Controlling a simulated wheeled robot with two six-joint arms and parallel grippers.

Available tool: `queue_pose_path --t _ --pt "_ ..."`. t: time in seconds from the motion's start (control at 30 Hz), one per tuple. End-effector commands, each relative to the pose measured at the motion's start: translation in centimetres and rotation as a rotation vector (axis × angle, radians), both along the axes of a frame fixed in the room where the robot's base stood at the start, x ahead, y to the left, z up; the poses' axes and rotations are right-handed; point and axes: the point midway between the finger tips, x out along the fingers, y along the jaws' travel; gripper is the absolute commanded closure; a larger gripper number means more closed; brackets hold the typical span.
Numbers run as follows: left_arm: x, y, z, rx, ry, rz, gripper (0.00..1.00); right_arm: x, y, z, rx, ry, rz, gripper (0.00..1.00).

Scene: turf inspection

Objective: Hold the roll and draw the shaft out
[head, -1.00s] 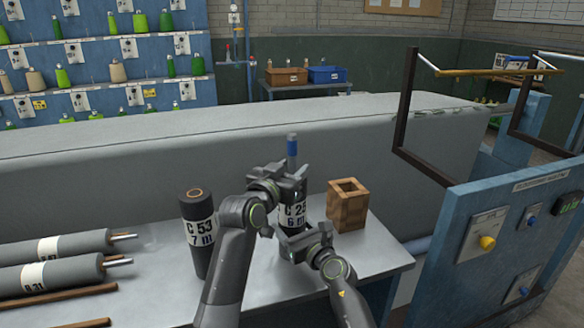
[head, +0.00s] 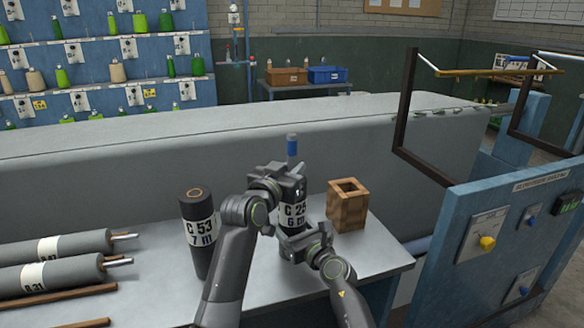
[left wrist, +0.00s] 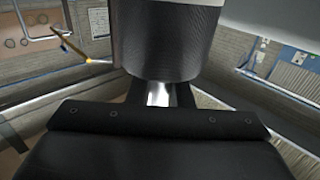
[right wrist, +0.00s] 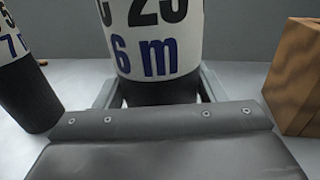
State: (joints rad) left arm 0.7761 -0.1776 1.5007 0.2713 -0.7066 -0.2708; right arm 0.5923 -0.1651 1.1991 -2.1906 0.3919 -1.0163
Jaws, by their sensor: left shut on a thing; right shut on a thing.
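The roll (head: 292,213), dark with a white "C 25 6 m" label, stands upright on the grey table. It also shows between my right jaws in the right wrist view (right wrist: 155,45). The shaft (head: 292,146), with a blue band and grey tip, stands upright above the roll. My left gripper (head: 291,184) is shut on the shaft just above the label; a large dark cylinder and a bright metal piece fill its wrist view. My right gripper (head: 293,240) is shut on the roll low down, below the label. The lower shaft is hidden.
A second upright roll, "C 53 7 m" (head: 199,230), stands left of my left arm. A hollow wooden block (head: 348,206) stands close on the right. Grey rolls (head: 55,275) lie at the table's left. A blue control panel (head: 500,240) stands at the right.

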Motion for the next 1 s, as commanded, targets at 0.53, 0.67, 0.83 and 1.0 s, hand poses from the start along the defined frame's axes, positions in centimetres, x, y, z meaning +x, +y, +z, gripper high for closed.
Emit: queue_pose_path --t 0.53,0.67,0.83,1.0 --pt "0.0 0.0 2.5 0.001 -0.003 0.000 1.00 0.0 0.0 0.0 0.001 0.001 0.000 0.80" --pt "0.0 0.0 3.4 -0.001 -0.004 0.000 1.00 0.0 0.0 0.0 0.001 0.001 0.000 0.80" --pt "0.0 0.0 4.4 0.001 -0.005 -0.001 1.00 0.0 0.0 0.0 0.001 0.001 0.000 0.80" --pt "0.0 0.0 5.4 0.000 -0.004 0.000 1.00 0.0 0.0 0.0 0.001 0.001 0.000 0.80"
